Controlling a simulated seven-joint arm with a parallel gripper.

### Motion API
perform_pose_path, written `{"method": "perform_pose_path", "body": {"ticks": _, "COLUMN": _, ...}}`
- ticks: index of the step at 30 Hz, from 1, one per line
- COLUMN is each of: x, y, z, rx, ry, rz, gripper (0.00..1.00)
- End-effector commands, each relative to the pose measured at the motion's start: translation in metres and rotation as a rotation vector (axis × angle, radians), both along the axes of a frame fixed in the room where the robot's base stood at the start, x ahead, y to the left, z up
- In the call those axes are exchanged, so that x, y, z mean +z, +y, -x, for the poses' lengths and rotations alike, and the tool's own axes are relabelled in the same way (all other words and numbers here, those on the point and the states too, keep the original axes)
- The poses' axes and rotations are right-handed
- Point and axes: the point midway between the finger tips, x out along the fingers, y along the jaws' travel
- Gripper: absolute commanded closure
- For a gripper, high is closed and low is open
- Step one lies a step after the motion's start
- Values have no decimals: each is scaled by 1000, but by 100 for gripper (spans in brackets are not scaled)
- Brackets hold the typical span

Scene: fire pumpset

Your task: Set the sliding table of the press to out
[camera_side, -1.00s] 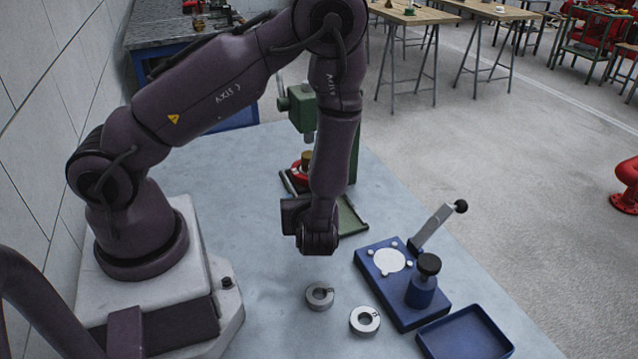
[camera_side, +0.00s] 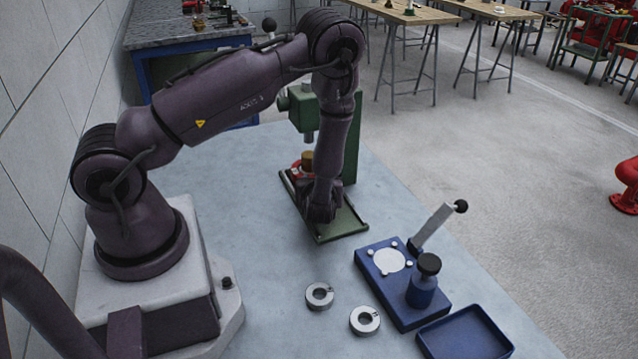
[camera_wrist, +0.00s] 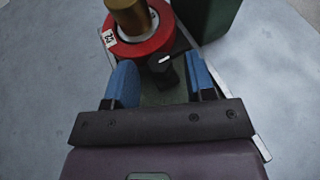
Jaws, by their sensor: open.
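The green press (camera_side: 303,108) stands at the back of the light table, with its ram above a brass cylinder (camera_side: 307,158) in a red ring (camera_side: 297,170). In the wrist view the red ring (camera_wrist: 150,42) and brass cylinder (camera_wrist: 128,15) sit at the top, on the sliding table, which is mostly hidden. A dark knob or handle (camera_wrist: 162,68) projects from it towards me. My gripper (camera_wrist: 162,82) is open, its blue fingers on either side near this knob; I cannot tell if they touch it. In the side view my gripper (camera_side: 320,210) is low over the green rail base (camera_side: 345,228).
A blue fixture (camera_side: 400,300) with a raised lever (camera_side: 435,225) stands at the front right, beside a blue tray (camera_side: 465,335). Two metal rings (camera_side: 319,295) lie left of the fixture. The table between my base and the press is clear.

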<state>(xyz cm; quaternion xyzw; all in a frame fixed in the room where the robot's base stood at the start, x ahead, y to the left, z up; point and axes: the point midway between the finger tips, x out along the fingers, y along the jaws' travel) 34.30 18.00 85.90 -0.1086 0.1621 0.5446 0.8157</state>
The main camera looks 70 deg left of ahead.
Motion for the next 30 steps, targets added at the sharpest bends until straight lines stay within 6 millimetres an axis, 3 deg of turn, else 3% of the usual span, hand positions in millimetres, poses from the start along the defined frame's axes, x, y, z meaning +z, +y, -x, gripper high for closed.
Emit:
{"method": "perform_pose_path", "body": {"ticks": 10, "x": -2, "y": 5, "z": -2, "rx": 0, "ry": 0, "rz": 0, "gripper": 50}}
{"method": "perform_pose_path", "body": {"ticks": 11, "x": -2, "y": 5, "z": -2, "rx": 0, "ry": 0, "rz": 0, "gripper": 52}}
{"method": "perform_pose_path", "body": {"ticks": 17, "x": -2, "y": 5, "z": -2, "rx": 0, "ry": 0, "rz": 0, "gripper": 98}}
{"method": "perform_pose_path", "body": {"ticks": 22, "x": -2, "y": 3, "z": -2, "rx": 0, "ry": 0, "rz": 0, "gripper": 100}}
{"method": "perform_pose_path", "body": {"ticks": 26, "x": -2, "y": -16, "z": -4, "rx": -6, "ry": -1, "rz": 1, "gripper": 100}}
{"method": "perform_pose_path", "body": {"ticks": 30, "x": -2, "y": -56, "z": -4, "rx": -11, "ry": -3, "rz": 1, "gripper": 100}}
